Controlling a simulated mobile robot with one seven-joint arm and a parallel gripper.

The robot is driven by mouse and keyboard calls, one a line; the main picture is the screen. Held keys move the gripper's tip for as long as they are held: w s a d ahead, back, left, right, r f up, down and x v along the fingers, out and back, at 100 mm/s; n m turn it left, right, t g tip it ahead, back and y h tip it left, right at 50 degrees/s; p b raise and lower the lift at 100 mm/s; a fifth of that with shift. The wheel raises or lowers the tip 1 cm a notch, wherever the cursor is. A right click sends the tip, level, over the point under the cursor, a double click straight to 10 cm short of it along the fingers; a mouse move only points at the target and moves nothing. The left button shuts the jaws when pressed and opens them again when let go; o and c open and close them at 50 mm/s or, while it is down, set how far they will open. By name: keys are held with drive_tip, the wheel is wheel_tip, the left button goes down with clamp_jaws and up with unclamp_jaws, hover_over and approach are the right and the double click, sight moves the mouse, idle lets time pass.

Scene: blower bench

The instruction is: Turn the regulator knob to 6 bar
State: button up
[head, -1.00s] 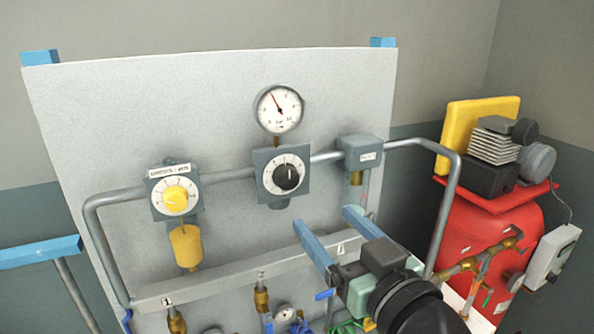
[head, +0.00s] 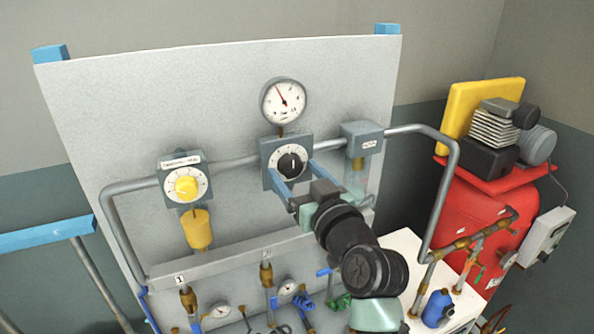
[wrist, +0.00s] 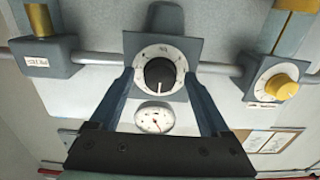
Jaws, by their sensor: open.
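The black regulator knob (head: 290,163) sits on a white scale dial in a grey square housing (head: 268,150) on the panel. It also shows in the wrist view (wrist: 160,74), upside down there. The round pressure gauge (head: 284,102) is mounted above it and shows below the knob in the wrist view (wrist: 153,118). Its red needle points to the upper left in the head view; the figures are too small to read. My gripper (head: 293,177) is open, with its two blue fingers either side of the knob's front. I cannot tell whether they touch it.
A yellow knob (head: 185,187) on a similar dial is at the left, with a brass-yellow cylinder (head: 197,229) below. A grey box (head: 362,139) sits right of the regulator. A grey pipe (head: 447,190) bends outward at the right. A red compressor tank (head: 485,210) stands beyond.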

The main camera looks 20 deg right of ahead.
clamp_jaws()
idle(0.3)
drive_tip(key=m, duration=0.6)
drive_tip(key=shift+a+p, duration=0.1)
drive_tip(key=shift+p, duration=0.25)
drive_tip(key=m+p, duration=0.1)
drive_tip(key=m, duration=0.2)
drive_tip(key=shift+r+m, duration=0.1)
drive_tip(key=shift+m, duration=0.3)
drive_tip(key=shift+m+p, duration=0.65)
drive_tip(key=shift+m, duration=1.05)
